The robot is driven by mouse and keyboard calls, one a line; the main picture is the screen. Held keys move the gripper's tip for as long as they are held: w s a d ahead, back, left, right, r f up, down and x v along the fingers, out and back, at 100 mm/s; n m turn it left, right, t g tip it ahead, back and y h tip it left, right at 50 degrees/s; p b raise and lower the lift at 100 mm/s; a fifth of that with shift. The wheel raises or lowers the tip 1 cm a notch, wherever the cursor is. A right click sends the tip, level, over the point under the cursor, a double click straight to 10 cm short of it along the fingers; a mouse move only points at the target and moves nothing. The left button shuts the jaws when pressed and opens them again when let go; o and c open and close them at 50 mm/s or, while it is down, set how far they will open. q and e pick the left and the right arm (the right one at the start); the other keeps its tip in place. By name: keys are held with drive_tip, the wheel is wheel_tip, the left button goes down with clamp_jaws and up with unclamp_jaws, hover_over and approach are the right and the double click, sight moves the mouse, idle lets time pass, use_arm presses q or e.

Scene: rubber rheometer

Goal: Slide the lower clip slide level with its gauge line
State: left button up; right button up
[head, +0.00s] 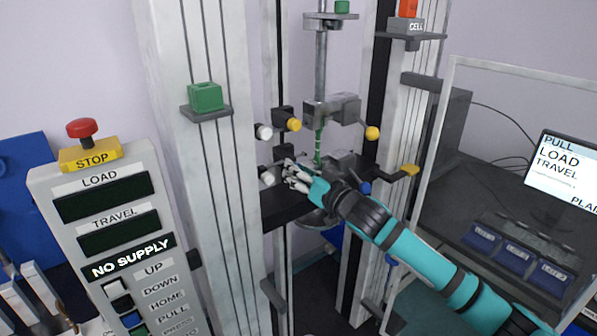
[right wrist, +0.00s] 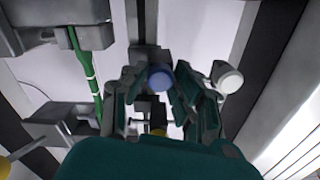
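The lower clip slide (head: 283,150) is a dark block on the black rail, mostly hidden behind my right gripper (head: 289,176) in the head view. Its blue knob (right wrist: 159,77) shows in the right wrist view, where the picture seems upside down. The knob lies between the fingers of my right gripper (right wrist: 154,88), which look open around it; I cannot tell whether they touch it. A white knob (right wrist: 227,77) is beside it, also visible in the head view (head: 267,177). I cannot make out the gauge line. My left gripper is not in view.
The upper clip slide has a yellow knob (head: 294,125) with a white knob (head: 264,132) beside it. The green specimen (head: 318,143) stands between the upper grip (head: 333,110) and the lower grip (head: 345,162), close to my right gripper. A clear guard frame (head: 432,145) stands at right.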

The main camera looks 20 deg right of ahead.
drive_tip(key=o, duration=0.4)
drive_tip(key=shift+w, duration=0.1)
drive_tip(key=shift+f, duration=0.1)
drive_tip(key=v, duration=1.2)
